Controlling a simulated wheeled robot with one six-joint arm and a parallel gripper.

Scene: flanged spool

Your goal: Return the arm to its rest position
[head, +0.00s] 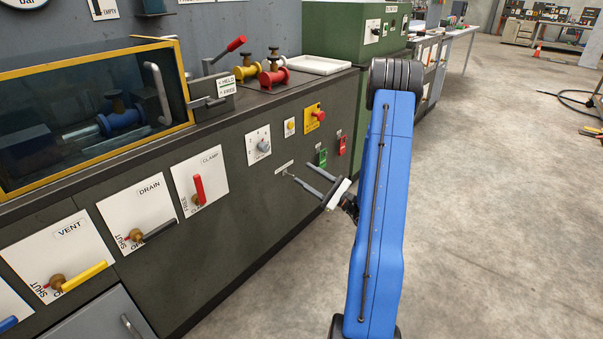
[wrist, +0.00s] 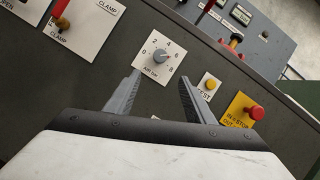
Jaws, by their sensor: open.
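My gripper (head: 305,180) is open and empty in the head view, in front of the dark bench's front panel at the end of my blue arm. In the wrist view its two grey fingers (wrist: 160,98) stand apart with nothing between them. Beyond the fingertips is a white plate with a grey dial (wrist: 160,57) numbered for air pressure. A flanged blue spool (head: 118,119) lies behind the yellow-framed window at the left.
The bench front carries the vent (head: 80,277), drain (head: 150,232) and clamp (head: 199,190) levers. A red-and-yellow stop button (head: 315,116) sits farther right. A red-handled lever (head: 232,47) rises beside the window. A green cabinet (head: 345,35) stands behind. The floor at the right is open.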

